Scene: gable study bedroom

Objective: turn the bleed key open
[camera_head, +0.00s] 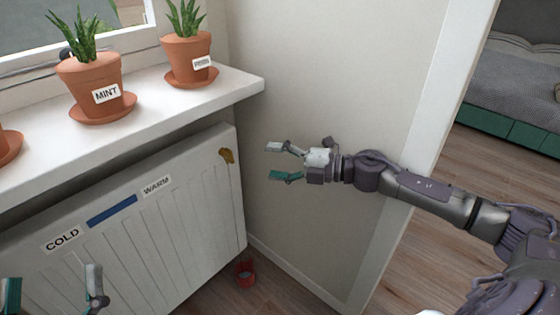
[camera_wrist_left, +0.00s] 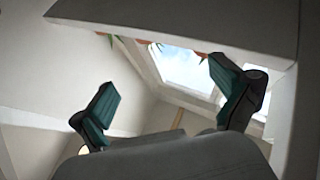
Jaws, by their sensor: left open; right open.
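A small brass-coloured piece (camera_head: 227,156), which looks like the bleed key, sits at the upper right corner of the white radiator (camera_head: 165,235). It is small, so its turn angle is hard to read. My right gripper (camera_head: 274,161) is open and empty, to the right of the brass piece and apart from it, its fingers pointing left. My left gripper (camera_head: 52,290) is open at the lower left, in front of the radiator. In the left wrist view its two green-padded fingers (camera_wrist_left: 165,85) are spread with nothing between them. The brass piece does not show there.
The radiator bears a COLD label (camera_head: 62,239), a blue strip (camera_head: 112,211) and a WARM label (camera_head: 157,185). A white sill (camera_head: 150,117) with potted plants overhangs it. A red cup (camera_head: 246,272) stands on the floor below. A wall (camera_head: 330,90) lies behind my right gripper.

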